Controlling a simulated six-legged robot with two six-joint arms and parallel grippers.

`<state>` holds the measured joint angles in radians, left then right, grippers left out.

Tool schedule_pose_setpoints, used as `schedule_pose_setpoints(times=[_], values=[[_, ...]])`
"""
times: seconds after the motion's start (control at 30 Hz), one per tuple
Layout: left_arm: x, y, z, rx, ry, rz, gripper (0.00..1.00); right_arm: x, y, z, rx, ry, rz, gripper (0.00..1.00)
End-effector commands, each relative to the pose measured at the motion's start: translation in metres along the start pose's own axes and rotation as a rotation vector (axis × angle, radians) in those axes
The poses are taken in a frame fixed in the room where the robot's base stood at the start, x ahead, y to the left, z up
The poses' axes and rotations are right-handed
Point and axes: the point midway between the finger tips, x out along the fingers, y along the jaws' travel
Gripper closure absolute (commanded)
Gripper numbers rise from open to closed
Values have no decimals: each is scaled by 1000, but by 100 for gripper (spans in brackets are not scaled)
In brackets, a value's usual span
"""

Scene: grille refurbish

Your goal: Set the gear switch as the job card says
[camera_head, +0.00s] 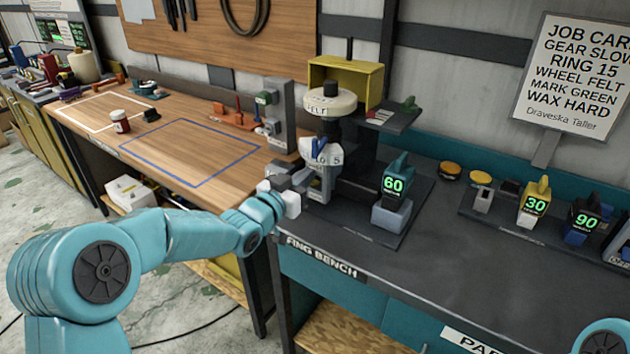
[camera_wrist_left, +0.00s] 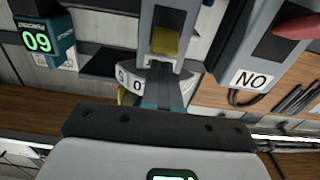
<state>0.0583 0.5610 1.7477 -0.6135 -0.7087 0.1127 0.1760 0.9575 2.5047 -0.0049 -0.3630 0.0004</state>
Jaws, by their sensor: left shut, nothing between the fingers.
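The job card (camera_head: 570,75) stands at the right in the head view and reads GEAR SLOW, RING 15, WHEEL FELT, MARK GREEN, WAX HARD. A polishing machine with a cream wheel marked FELT (camera_head: 330,101) stands at the back of the dark bench. Below the wheel is a white curved lettered plate (camera_head: 322,157) with a blue lever beside it. A lettered plate also shows in the wrist view (camera_wrist_left: 132,85), partly hidden. I cannot tell the gear setting. My left gripper (camera_head: 291,191) is shut and empty, in front of the machine's lower front. My right gripper is out of view.
A teal block showing 60 (camera_head: 394,186) stands right of the machine. Blocks showing 30 (camera_head: 535,205) and 90 (camera_head: 585,224) stand farther right. A grey switch post (camera_head: 278,115) stands behind left. The front of the dark bench is clear.

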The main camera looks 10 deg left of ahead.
Motion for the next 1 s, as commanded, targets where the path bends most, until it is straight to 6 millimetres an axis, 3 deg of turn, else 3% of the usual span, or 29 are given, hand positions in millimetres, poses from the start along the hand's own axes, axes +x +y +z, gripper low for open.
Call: schedule_pose_setpoints(times=[1.0], values=[[0,0,8,0,0,0,100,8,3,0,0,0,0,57]])
